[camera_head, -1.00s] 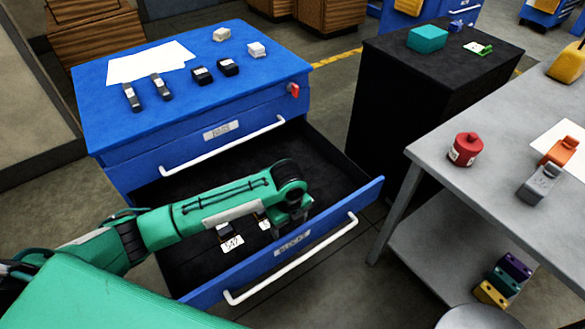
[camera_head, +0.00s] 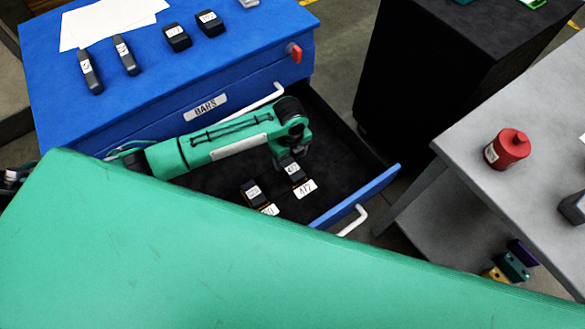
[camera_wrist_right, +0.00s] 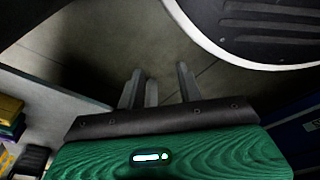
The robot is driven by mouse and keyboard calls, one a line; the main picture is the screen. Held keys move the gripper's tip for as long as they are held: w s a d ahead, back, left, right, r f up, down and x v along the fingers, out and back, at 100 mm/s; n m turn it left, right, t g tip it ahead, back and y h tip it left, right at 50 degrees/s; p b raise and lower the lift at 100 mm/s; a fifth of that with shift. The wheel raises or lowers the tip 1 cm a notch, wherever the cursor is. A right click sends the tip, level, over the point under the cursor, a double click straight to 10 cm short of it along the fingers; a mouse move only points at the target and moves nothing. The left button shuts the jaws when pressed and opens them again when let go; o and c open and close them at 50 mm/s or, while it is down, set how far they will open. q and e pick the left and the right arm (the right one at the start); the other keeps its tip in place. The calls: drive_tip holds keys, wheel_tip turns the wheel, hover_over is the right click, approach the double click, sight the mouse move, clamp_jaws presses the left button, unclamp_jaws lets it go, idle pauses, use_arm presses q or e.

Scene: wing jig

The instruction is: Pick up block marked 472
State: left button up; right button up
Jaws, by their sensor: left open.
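Two dark blocks lie in the open drawer in the head view. The nearer-left block (camera_head: 252,192) has a white label on top and a card partly hidden at its front. The right block (camera_head: 294,171) has a label on top and a white card (camera_head: 306,188) before it, which seems to read 417 or 477. I cannot read 472 with certainty on either. My left gripper (camera_head: 286,163) is open, pointing down just behind the right block; contact cannot be told. My right gripper (camera_wrist_right: 160,88) is open and empty over the floor in the right wrist view.
The blue cabinet (camera_head: 150,75) bears dark bars and blocks on top. The drawer front (camera_head: 355,196) stands out to the right. A grey table (camera_head: 470,140) holds a red canister (camera_head: 507,149). My own green body hides the lower picture.

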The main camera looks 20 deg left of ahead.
sight(292, 168)
use_arm(q)
drive_tip(key=f, duration=0.7)
drive_tip(key=shift+w+f, duration=0.25)
drive_tip(key=shift+w, duration=0.05)
drive_tip(key=c, duration=1.5)
